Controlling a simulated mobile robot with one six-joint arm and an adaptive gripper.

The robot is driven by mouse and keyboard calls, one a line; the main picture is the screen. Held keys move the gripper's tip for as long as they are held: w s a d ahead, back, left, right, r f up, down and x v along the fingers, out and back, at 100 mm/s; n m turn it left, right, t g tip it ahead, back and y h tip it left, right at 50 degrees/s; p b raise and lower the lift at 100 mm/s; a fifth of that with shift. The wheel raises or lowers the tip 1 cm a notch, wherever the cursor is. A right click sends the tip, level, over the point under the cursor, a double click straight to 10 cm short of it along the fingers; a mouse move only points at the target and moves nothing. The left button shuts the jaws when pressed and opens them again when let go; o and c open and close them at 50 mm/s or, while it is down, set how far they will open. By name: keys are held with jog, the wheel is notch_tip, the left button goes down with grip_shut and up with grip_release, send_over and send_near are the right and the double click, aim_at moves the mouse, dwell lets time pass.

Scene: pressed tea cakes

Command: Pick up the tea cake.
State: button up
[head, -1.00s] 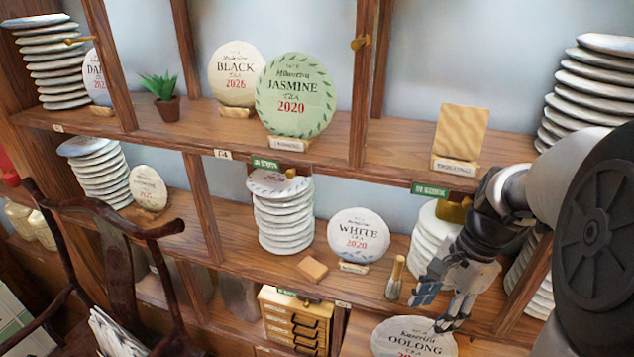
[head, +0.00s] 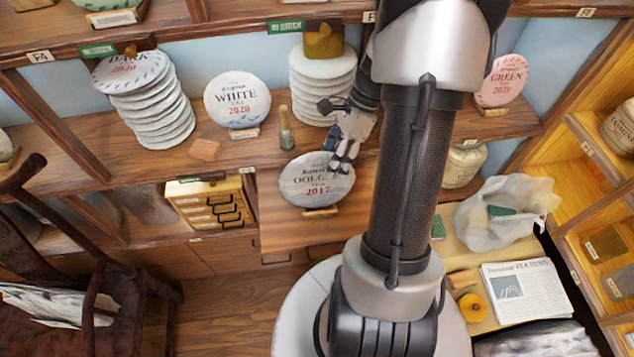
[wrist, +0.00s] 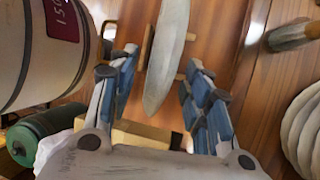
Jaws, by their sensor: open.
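A round grey-white tea cake marked Oolong 2017 (head: 304,184) stands propped on a small wooden stand (head: 320,212) on the lower wooden ledge. My gripper (head: 343,158) is at the upper right edge of this cake in the head view, covering part of its face. In the wrist view, the cake (wrist: 168,55) is seen nearly edge-on, in its wooden stand, between and just beyond the fingertips. My gripper (wrist: 163,72) is open and holds nothing. Whether a finger touches the cake cannot be told.
A White tea cake (head: 237,100), a brush-like tool (head: 286,128) and a stack of white discs (head: 322,85) stand on the shelf above. A lidded pale jar (head: 462,165) is right of my arm; a large jar (wrist: 40,50) is close on the left in the wrist view.

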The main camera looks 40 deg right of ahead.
jog(key=shift+a+f, duration=0.15)
jog(key=shift+f, duration=0.25)
grip_shut()
dwell(0.4)
